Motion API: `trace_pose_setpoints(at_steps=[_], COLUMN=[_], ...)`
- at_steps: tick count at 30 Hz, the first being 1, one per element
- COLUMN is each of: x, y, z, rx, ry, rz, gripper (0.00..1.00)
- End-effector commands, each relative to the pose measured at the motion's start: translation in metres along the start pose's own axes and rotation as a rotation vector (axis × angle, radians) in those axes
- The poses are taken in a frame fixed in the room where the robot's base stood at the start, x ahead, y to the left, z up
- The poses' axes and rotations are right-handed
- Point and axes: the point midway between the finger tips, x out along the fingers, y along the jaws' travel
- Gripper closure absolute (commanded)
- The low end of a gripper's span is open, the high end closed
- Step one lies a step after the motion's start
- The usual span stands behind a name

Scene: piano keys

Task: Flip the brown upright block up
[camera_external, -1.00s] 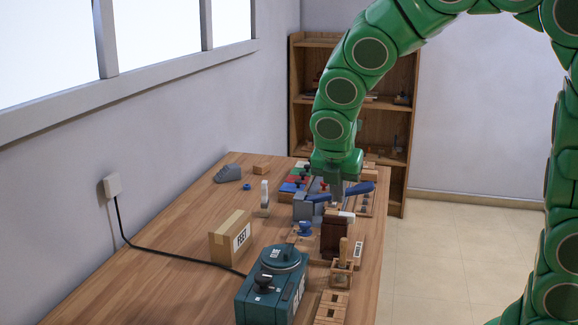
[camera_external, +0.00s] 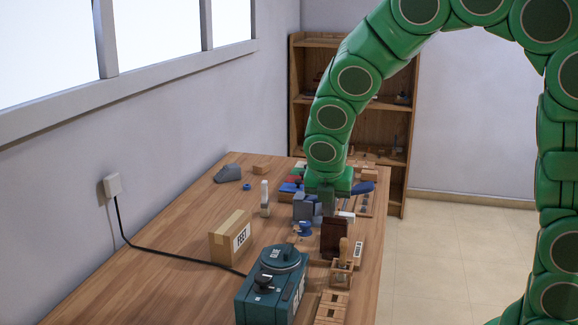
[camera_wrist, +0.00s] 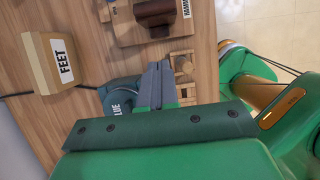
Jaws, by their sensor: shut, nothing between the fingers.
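The brown upright block (camera_external: 333,238) is dark and stands on a wooden base near the right edge of the table. My gripper (camera_external: 326,208) is just behind the block in the external view, above the table and near a grey block. In the wrist view the fingers of my gripper (camera_wrist: 157,68) are shut together with nothing between them. They look apart from the block, but the exact gap is hard to tell.
A teal box labelled GLUE (camera_external: 270,288) and a FEET carton (camera_external: 231,236) stand in front. A blue knob (camera_external: 305,229), a small wooden rack (camera_external: 341,272) and a white bottle (camera_external: 264,198) are nearby. The table's left side (camera_external: 150,260) is mostly clear, with a black cable.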

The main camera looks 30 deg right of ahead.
Motion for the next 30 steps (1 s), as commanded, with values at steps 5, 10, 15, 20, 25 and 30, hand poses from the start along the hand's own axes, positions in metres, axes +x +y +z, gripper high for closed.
trace_pose_setpoints(at_steps=[5, 10, 15, 20, 25, 30], x=[0.027, 0.051, 0.061, 0.066, 0.069, 0.07], y=[-0.002, -0.003, -0.001, -0.001, 0.0, -0.001], z=[0.0, 0.0, 0.014, 0.028, 0.035, 0.037], rx=[0.002, 0.0, 0.004, 0.003, 0.003, 0.001], ry=[0.001, 0.001, 0.001, 0.0, 0.0, 0.0], rz=[-0.003, -0.007, -0.001, 0.0, 0.001, 0.0], gripper=[1.0, 1.0, 1.0, 1.0, 1.0, 1.0])
